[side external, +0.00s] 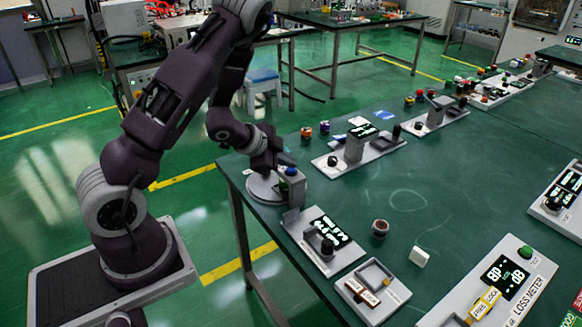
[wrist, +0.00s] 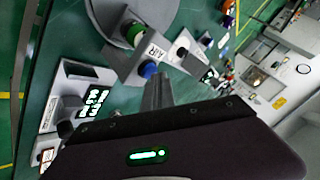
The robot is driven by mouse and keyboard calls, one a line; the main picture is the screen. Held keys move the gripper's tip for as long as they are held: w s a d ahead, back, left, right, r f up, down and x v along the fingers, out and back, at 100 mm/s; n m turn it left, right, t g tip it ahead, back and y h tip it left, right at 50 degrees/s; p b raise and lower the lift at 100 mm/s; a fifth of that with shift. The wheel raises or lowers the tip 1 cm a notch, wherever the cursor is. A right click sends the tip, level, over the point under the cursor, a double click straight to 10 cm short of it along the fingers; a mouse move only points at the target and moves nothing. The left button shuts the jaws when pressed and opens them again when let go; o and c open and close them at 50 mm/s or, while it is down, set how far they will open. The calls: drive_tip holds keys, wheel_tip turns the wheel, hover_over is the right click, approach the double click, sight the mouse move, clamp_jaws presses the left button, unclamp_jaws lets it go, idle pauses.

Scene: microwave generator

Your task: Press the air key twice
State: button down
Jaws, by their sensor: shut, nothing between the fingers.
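A grey block with a label reading AIR (wrist: 152,50) carries a green button (wrist: 133,32) and a blue button (wrist: 148,70) in the wrist view. The label lies between the two buttons, so I cannot tell which one it names. In the side view the block (side external: 297,190) stands by the table's near left edge, with the blue button (side external: 291,171) above it. My gripper (wrist: 160,78) is shut and empty, its tip close beside the blue button. In the side view my gripper (side external: 274,168) is just left of the block; contact cannot be told.
A round grey base (side external: 262,188) lies under my gripper. A panel with a lit display (side external: 330,228) and a black knob is in front. A loose brown knob (side external: 379,228) and a white block (side external: 419,256) lie on the table (side external: 405,200). Another device (side external: 360,150) stands behind.

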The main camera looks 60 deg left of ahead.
drive_tip(key=shift+r, duration=0.95)
drive_tip(key=shift+r, duration=2.55)
wheel_tip(320, 180, up, 4)
drive_tip(key=shift+f, duration=0.1)
idle(0.4)
hover_over(288, 171)
drive_tip(key=shift+a+f, duration=0.1)
drive_tip(key=shift+f, duration=4.35)
